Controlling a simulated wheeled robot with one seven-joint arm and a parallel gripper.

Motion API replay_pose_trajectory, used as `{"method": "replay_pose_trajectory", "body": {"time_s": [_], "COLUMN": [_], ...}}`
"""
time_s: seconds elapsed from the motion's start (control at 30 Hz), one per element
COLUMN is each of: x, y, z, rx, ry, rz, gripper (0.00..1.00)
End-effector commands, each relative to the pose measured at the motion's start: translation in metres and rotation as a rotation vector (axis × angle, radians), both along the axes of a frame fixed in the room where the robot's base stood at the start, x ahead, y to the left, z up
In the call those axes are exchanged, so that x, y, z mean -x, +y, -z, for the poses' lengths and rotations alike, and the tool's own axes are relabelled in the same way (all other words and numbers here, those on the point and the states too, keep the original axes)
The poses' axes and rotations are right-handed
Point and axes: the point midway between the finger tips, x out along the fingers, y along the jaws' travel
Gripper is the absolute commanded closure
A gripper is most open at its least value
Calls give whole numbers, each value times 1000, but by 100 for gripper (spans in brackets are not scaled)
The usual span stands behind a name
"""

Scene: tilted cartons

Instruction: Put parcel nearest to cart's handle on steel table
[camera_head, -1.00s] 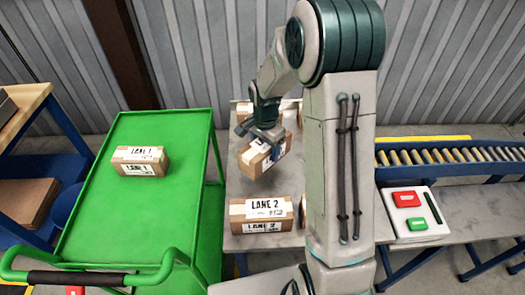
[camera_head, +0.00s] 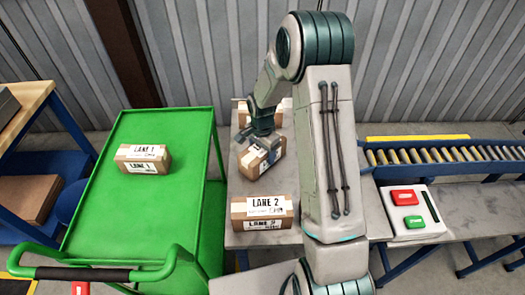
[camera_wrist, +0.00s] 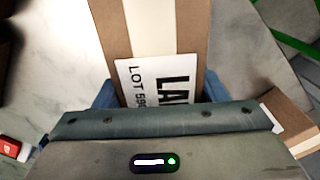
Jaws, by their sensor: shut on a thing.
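The green cart (camera_head: 105,215) stands at the left, its black-gripped handle (camera_head: 80,273) at the near end. One brown parcel marked LANE 1 (camera_head: 143,158) lies on its deck. My gripper (camera_head: 263,145) is shut on another labelled parcel (camera_head: 256,162) over the grey steel table (camera_head: 238,186). In the wrist view the held parcel (camera_wrist: 150,35) sits between the blue jaws (camera_wrist: 158,93), its white label partly hidden by my gripper. I cannot tell whether its underside touches the table.
A LANE 2 parcel (camera_head: 262,212) lies on the table nearer me, and another parcel (camera_head: 243,112) lies behind my gripper. A button box (camera_head: 412,212) and roller conveyor (camera_head: 450,158) are at the right. A wooden-topped bench (camera_head: 25,98) stands far left.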

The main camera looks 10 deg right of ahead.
Motion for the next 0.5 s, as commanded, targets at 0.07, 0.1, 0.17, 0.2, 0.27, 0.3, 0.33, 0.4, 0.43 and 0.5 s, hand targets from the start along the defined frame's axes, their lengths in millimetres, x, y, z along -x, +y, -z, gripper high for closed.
{"method": "replay_pose_trajectory", "body": {"time_s": [0.07,0.1,0.17,0.2,0.27,0.3,0.33,0.4,0.43,0.5], "x": [0,0,0,0,0,0,0,0,0,0], "y": [0,0,0,0,0,0,0,0,0,0], "z": [2,4,3,3,3,3,3,3,3,2], "rx": [1,1,0,0,0,0,0,0,0,0], "ry": [-1,-1,0,0,0,0,0,0,0,0], "rz": [0,0,0,0,0,0,0,0,0,0], "gripper": [68,68,26,15,13,13,13,13,13,13]}}
